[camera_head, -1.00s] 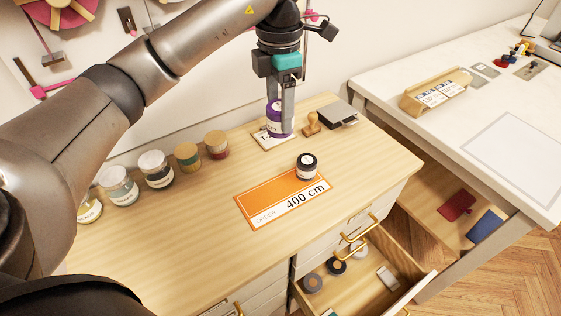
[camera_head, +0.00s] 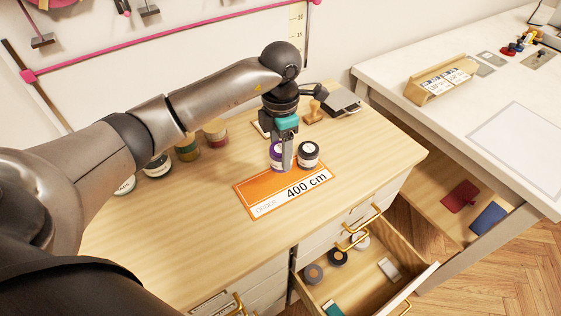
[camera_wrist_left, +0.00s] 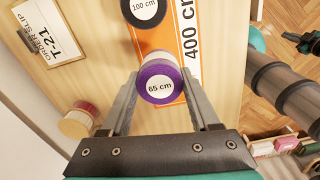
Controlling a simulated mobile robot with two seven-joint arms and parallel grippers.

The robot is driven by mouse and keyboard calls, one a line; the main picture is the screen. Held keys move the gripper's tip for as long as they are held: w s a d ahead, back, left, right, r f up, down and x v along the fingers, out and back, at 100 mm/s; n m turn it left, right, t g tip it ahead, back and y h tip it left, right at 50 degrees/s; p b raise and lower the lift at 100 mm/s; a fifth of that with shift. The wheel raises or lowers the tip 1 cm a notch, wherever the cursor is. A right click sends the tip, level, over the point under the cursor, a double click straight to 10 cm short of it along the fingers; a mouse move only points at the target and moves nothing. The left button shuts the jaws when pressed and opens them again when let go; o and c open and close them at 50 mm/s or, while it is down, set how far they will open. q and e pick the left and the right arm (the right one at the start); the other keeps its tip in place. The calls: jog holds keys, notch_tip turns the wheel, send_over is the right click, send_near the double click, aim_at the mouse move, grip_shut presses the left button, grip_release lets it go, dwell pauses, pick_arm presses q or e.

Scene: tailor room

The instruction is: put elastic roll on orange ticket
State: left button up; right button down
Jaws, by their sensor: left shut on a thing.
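The orange ticket (camera_head: 256,197) reads "400 cm" and lies flat on the wooden counter; it also shows in the left wrist view (camera_wrist_left: 205,15). My left gripper (camera_head: 281,160) is shut on a purple elastic roll (camera_head: 275,155), labelled "65 cm" in the wrist view (camera_wrist_left: 160,84). The roll is over the ticket's upper part; whether it touches the ticket I cannot tell. A black roll with a white top (camera_head: 308,152), labelled "100 cm" in the wrist view (camera_wrist_left: 143,10), stands at the ticket's upper right, close beside the purple roll.
A stamp (camera_head: 313,112) and a dark pad (camera_head: 342,101) are at the back. An open drawer (camera_head: 350,289) holds rolls at the front. An order slip (camera_wrist_left: 47,33) shows in the wrist view.

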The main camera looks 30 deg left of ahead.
aim_at(280, 162)
pick_arm(q)
jog(key=shift+f, duration=2)
jog(key=shift+f+b, duration=0.2)
jog(key=shift+b, duration=0.2)
jog(key=o, duration=1.4)
jog(key=shift+c, duration=0.2)
jog(key=shift+r, duration=0.2)
notch_tip(280, 162, up, 12)
jog(key=shift+r+p, duration=0.1)
jog(key=shift+p, duration=0.65)
